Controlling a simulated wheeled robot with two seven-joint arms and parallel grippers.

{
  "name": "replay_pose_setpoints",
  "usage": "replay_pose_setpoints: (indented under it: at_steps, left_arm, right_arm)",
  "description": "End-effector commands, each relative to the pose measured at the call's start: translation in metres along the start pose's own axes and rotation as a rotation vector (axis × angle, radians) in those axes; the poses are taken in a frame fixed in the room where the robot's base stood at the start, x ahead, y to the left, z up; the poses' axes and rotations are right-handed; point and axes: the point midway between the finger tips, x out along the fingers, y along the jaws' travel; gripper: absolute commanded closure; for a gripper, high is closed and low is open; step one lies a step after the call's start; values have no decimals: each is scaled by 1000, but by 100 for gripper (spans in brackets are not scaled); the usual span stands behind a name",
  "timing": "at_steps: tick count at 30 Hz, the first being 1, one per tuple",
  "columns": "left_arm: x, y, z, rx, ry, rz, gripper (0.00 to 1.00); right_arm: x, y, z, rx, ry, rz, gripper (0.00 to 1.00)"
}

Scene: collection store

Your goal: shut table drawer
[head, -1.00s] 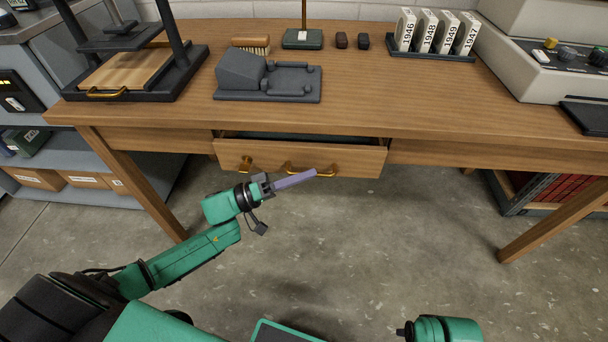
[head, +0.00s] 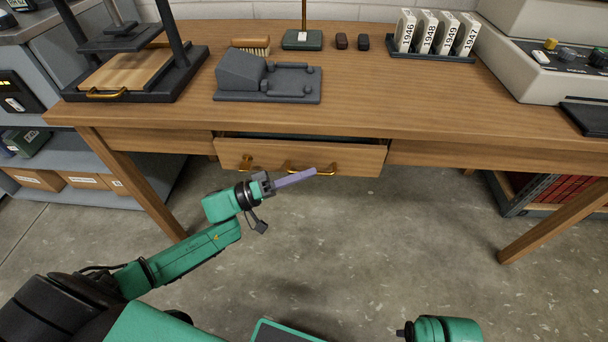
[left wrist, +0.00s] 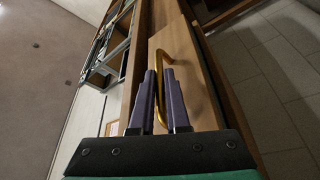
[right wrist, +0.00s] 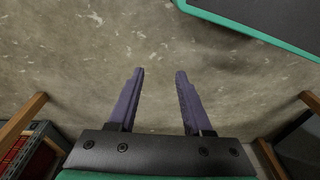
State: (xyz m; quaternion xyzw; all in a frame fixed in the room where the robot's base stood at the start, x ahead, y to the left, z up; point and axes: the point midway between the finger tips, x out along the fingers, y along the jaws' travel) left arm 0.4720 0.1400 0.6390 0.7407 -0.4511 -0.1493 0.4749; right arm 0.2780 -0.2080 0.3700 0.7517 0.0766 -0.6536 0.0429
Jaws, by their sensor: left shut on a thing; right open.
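The table drawer (head: 345,161) is a wooden drawer under the tabletop, standing partly open with a dark gap above its front. In the left wrist view, the brass handle (left wrist: 163,65) runs between the left fingers (left wrist: 160,80). My right gripper (right wrist: 158,75) is open and empty above the bare floor; its fingers are out of the head view.
The wooden table (head: 400,105) carries a grey device (head: 268,80), a brush (head: 251,44), a rack of year cards (head: 432,55) and a press (head: 135,70). Table legs stand left and right of the drawer. The concrete floor (head: 380,240) below is clear.

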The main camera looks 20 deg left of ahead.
Motion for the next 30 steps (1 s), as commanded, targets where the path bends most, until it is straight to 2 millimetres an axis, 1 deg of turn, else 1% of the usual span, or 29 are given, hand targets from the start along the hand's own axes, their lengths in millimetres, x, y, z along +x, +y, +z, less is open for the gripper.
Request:
replay_pose_setpoints:
  at_steps: [2, 6, 9, 14, 15, 17, 18, 30]
  left_arm:
    - [4, -6, -12, 8, 2, 2, 100]
    - [11, -21, -28, 0, 3, -2, 100]
    - [10, -19, -31, 3, 7, -1, 100]
    - [11, -18, -31, 5, 7, -3, 100]
    - [11, -18, -31, 4, 8, -2, 83]
    - [11, -19, -31, 3, 7, -2, 60]
    - [11, -20, -31, 2, 7, -2, 56]
    - [12, -20, -29, 0, 3, 0, 56]
  right_arm:
    - [1, -1, -4, -1, -6, -1, 50]
    - [-5, -3, -21, -3, 0, -4, 50]
    - [-11, -4, -25, -4, 15, -3, 50]
    - [-9, -4, -18, -3, 4, -6, 50]
    - [-9, -4, -18, -3, 3, -6, 50]
    - [-8, -4, -18, -2, 1, -5, 50]
    - [-8, -4, -19, -2, 0, -5, 50]
    - [-8, -3, -22, -2, 4, -4, 50]
